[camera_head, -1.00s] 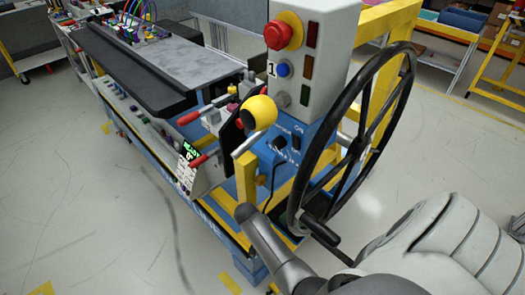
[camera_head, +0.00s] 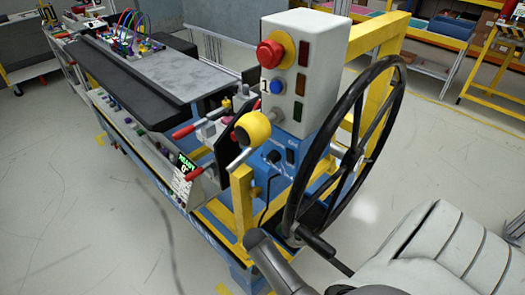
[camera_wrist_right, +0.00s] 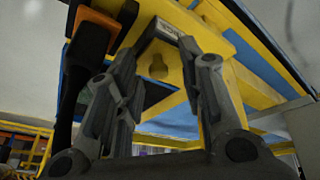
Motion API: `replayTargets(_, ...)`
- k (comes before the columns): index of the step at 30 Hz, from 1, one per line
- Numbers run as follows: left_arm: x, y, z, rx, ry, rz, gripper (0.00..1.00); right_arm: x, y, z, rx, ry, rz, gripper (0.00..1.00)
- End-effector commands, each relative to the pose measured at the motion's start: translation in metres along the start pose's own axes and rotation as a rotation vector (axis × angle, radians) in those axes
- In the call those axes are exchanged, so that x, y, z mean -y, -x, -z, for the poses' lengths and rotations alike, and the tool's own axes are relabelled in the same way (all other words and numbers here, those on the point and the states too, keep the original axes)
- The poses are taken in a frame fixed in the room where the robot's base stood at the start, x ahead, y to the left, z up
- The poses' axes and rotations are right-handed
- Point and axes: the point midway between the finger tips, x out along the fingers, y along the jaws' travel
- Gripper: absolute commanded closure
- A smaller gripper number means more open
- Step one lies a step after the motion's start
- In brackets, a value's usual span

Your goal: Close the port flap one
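I cannot make out port flap one for certain in either view. The dashboard module stands in the middle of the head view, with a grey control box (camera_head: 306,62) bearing a red button, a blue button and a "1" label. My right gripper (camera_wrist_right: 168,42) shows only in the right wrist view. Its two fingers are apart, with nothing clearly held between them. A yellow plate (camera_wrist_right: 158,68) with a keyhole-shaped hole and a small lettered label lies beyond the fingers. Whether the fingertips touch anything is unclear. My left gripper is not in view.
A large black steering wheel (camera_head: 391,108) stands right of the control box. A yellow ball knob (camera_head: 254,127) and red-handled levers (camera_head: 184,131) project on its left. A yellow frame (camera_head: 385,35) rises behind. The floor at left is open.

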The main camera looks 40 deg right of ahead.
Motion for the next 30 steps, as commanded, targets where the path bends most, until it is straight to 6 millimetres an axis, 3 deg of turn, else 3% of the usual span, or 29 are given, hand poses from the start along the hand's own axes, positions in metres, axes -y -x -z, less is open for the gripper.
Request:
replayTargets(11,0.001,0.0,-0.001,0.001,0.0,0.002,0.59,0.001,0.012,0.001,-0.002,0.0,0.001,0.64)
replayTargets(30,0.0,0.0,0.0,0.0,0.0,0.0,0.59,0.001,0.109,0.0,-0.001,0.001,0.0,0.64)
